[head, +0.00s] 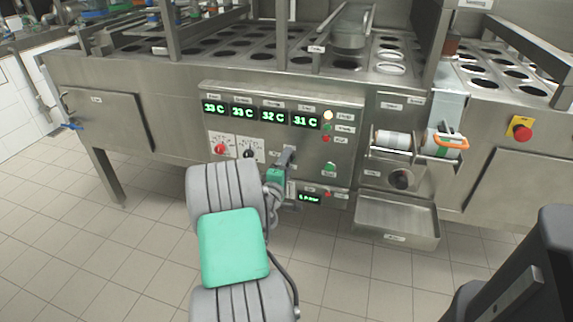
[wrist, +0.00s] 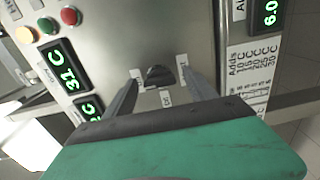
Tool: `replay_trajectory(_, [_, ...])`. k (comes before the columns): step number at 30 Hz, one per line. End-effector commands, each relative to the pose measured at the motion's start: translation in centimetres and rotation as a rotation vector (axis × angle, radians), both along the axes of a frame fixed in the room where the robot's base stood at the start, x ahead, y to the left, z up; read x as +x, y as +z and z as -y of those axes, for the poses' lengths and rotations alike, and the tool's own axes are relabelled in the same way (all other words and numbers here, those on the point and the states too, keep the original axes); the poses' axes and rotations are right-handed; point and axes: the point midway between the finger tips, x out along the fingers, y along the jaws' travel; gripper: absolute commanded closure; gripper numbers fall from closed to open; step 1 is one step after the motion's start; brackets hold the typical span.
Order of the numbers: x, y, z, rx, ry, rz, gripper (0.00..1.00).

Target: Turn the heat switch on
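A black rotary knob (wrist: 160,76) with small white labels around it is on the steel control panel (wrist: 190,30) in the wrist view. Its label text is too blurred to tell whether it is the heat switch. My gripper (wrist: 160,82) is open, with one finger on each side of the knob; I cannot tell whether they touch it. In the head view my gripper (head: 289,154) is at the panel's lower middle and hides this knob. A red switch (head: 221,149) and another black switch (head: 249,154) are to its left, on white plates.
Green temperature displays (head: 258,114) are above the gripper. Lamps or buttons (head: 327,127) are to the right, with a small display (head: 310,198) below. A steel tray (head: 397,217) sticks out at lower right. A red emergency button (head: 521,131) is farther right. The tiled floor in front is clear.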

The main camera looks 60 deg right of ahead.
Motion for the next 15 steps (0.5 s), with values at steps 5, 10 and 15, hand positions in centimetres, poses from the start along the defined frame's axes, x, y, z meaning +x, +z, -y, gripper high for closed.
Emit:
replay_trajectory(5, [0.0,0.1,0.0,-0.001,0.000,0.000,0.35])
replay_trajectory(10, [0.0,0.1,-1.1,-0.001,0.003,-0.001,0.35])
replay_trajectory(15, [-0.5,0.0,-4.6,0.001,0.005,-0.001,0.35])
